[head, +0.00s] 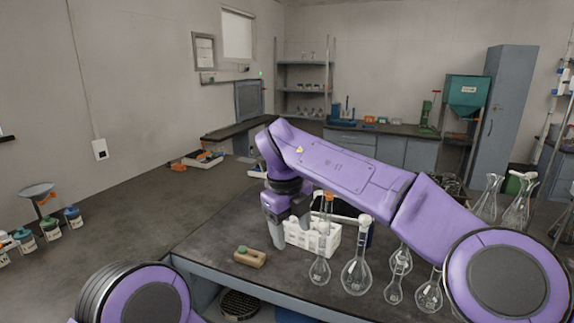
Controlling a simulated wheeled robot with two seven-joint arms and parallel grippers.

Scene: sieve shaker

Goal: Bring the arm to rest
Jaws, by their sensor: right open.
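My right arm (345,172) is purple and reaches in from the right, bent across the table. Its gripper (290,236) points down over the table, open, at the left side of a white rack (318,242). I cannot tell whether it touches the rack, and I see nothing held between its fingers. My left arm (150,296) shows only as a purple joint at the bottom left edge. The left gripper is out of view.
The dark table (215,240) holds a tan block with a green top (249,257) and several glass flasks (356,268) under and beside my right arm. More glassware (518,208) stands at the right.

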